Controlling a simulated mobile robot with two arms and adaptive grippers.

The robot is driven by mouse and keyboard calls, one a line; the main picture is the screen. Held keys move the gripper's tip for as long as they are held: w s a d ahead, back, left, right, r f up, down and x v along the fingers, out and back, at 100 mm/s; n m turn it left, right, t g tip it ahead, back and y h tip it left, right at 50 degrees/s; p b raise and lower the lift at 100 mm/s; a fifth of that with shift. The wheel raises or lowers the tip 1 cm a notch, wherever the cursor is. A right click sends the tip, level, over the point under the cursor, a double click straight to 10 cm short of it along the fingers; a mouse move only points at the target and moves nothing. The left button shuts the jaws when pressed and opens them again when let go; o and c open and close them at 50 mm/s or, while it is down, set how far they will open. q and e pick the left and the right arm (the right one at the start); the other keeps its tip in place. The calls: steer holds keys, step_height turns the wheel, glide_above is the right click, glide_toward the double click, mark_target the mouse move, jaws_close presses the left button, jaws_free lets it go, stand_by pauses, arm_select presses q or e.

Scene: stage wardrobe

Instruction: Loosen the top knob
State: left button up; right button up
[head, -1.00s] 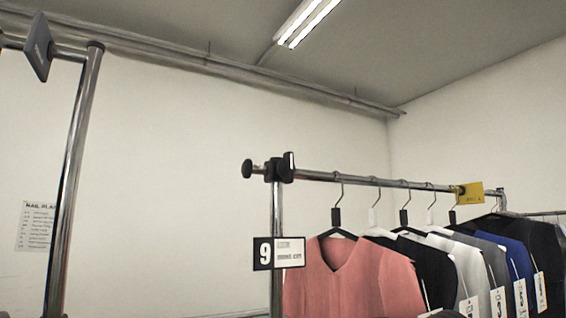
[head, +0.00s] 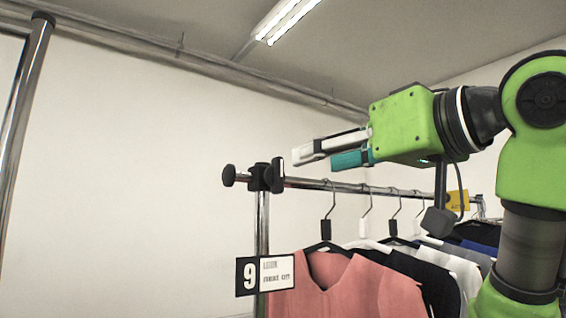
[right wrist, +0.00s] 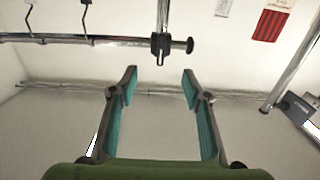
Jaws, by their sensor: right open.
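A black clamp (head: 259,178) joins the upright and the top rail of the garment rack. A round black knob (head: 229,175) sticks out to its left, and a black upright grip (head: 278,174) stands on its right; I cannot tell which is the top knob. My right gripper (head: 321,157) is open and empty, above the rail and to the right of the clamp, its fingers pointing left. In the right wrist view the clamp (right wrist: 159,46) and round knob (right wrist: 190,45) appear beyond the open fingertips, apart from them. My left gripper is not in view.
The chrome rail (head: 342,187) carries several garments, with a pink top (head: 335,285) nearest the clamp. A number 9 sign (head: 265,275) hangs on the upright. Another chrome post (head: 24,100) stands at the left. The space left of the knob is clear.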

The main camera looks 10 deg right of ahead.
mark_target(282, 171)
steer(key=p+x, duration=0.4)
steer(key=x, duration=0.6)
steer(key=shift+s+r+p, duration=0.1)
steer(key=shift+r+p, duration=0.05)
steer(key=shift+p, duration=0.15)
steer(key=shift+w+a, duration=0.2)
steer(key=shift+w, duration=0.25)
steer(key=c, duration=1.1)
